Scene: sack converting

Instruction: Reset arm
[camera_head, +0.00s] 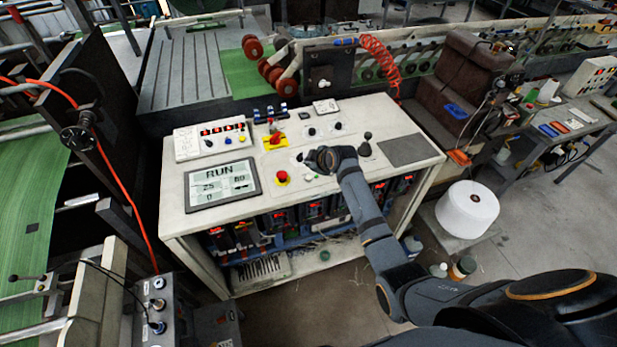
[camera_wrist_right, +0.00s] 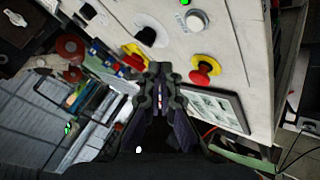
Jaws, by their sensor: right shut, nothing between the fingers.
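My right arm reaches from the lower right over the white control console (camera_head: 355,115) in the head view. My right gripper (camera_head: 320,158) is above the console top, left of a black joystick lever (camera_head: 365,145). In the right wrist view the gripper (camera_wrist_right: 158,72) has its fingers together, with nothing between them. Its tips point toward a black knob (camera_wrist_right: 148,32) on the panel; whether they touch it I cannot tell. My left gripper is not in view.
A display reading RUN (camera_head: 222,184) lies on the console's left part. A second red button on yellow (camera_head: 275,139) and a switch box (camera_head: 212,137) are behind. A white spool (camera_head: 467,210) stands at the right. Grey floor is open farther right.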

